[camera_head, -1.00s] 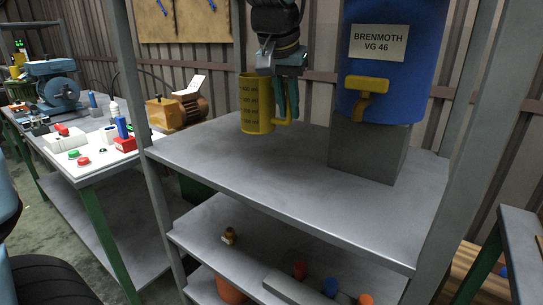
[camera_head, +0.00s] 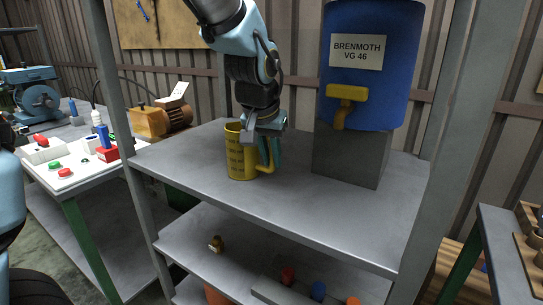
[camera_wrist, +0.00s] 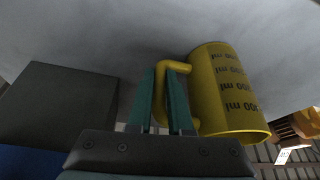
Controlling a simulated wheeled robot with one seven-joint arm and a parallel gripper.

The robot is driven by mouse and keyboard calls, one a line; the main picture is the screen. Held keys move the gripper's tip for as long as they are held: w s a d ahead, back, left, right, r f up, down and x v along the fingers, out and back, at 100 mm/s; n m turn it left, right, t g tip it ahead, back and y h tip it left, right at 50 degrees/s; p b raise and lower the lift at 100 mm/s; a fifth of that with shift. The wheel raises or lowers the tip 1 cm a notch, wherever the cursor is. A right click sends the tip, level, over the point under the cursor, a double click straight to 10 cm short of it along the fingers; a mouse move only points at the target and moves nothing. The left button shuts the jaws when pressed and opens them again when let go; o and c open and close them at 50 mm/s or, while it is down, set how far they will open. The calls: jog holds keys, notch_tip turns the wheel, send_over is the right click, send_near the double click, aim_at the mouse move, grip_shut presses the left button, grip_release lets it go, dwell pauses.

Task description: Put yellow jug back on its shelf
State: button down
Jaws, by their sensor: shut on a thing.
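The yellow jug (camera_head: 239,155) is upright at the upper shelf (camera_head: 290,212), left of the blue drum. I cannot tell for sure whether its base touches the shelf. My gripper (camera_head: 272,150) is at the jug's right side, shut on its handle. In the wrist view the green fingers of my gripper (camera_wrist: 165,102) close around the handle, and the jug (camera_wrist: 226,95) with its "ml" scale marks lies to the right of them.
A blue drum (camera_head: 395,65) labelled BRENMOTH VG 46, with a yellow tap (camera_head: 345,97), stands on a grey block (camera_head: 350,155) to the right. Shelf posts (camera_head: 112,110) flank the space. The shelf front is clear. A lower shelf holds a brass fitting (camera_head: 216,244).

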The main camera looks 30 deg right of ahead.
jog(key=shift+f, duration=0.1)
jog(key=c, duration=0.8)
grip_release()
jog(key=shift+c, duration=0.2)
